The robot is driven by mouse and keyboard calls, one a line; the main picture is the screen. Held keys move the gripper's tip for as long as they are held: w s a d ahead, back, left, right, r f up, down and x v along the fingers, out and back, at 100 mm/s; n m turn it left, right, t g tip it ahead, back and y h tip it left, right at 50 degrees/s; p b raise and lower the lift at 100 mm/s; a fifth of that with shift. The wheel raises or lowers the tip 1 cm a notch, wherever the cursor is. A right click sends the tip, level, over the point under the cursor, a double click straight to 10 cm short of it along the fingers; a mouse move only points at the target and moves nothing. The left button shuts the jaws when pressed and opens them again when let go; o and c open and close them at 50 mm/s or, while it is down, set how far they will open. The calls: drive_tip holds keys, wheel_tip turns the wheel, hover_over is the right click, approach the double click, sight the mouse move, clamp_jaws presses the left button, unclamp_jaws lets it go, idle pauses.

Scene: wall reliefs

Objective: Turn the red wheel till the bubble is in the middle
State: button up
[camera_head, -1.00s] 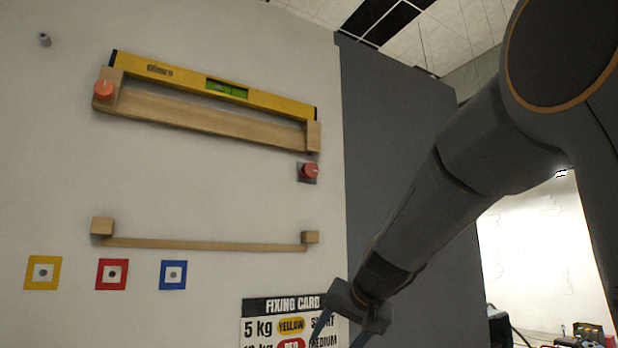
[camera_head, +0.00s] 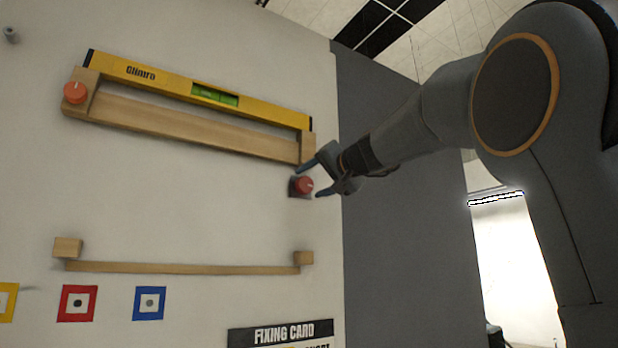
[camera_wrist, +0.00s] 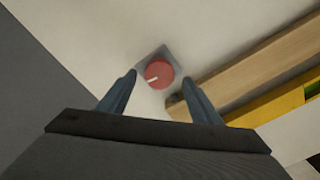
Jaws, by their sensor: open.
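The red wheel (camera_head: 304,185), with a white mark, sits on a small grey plate on the wall, below the right end of a wooden shelf (camera_head: 190,127). In the wrist view the wheel (camera_wrist: 158,74) shows between the fingertips. My gripper (camera_head: 313,181) is open, with its fingers spread on either side of the wheel; I cannot tell whether they touch it. A yellow spirit level (camera_head: 160,79) rests on the shelf, both sloping down to the right. Its green vial (camera_head: 214,95) is visible, but the bubble's place is too small to tell.
An orange-red knob (camera_head: 75,92) is at the shelf's left end. A thin wooden rail (camera_head: 180,268) runs below. Red (camera_head: 77,303) and blue (camera_head: 149,303) framed squares and a fixing card (camera_head: 285,335) are lower on the wall. A dark grey panel (camera_head: 385,240) stands at right.

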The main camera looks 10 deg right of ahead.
sight(304, 185)
drive_tip(key=shift+p+x, duration=0.45)
drive_tip(key=shift+x, duration=0.8)
drive_tip(key=c, duration=1.1)
drive_tip(key=shift+f, duration=0.1)
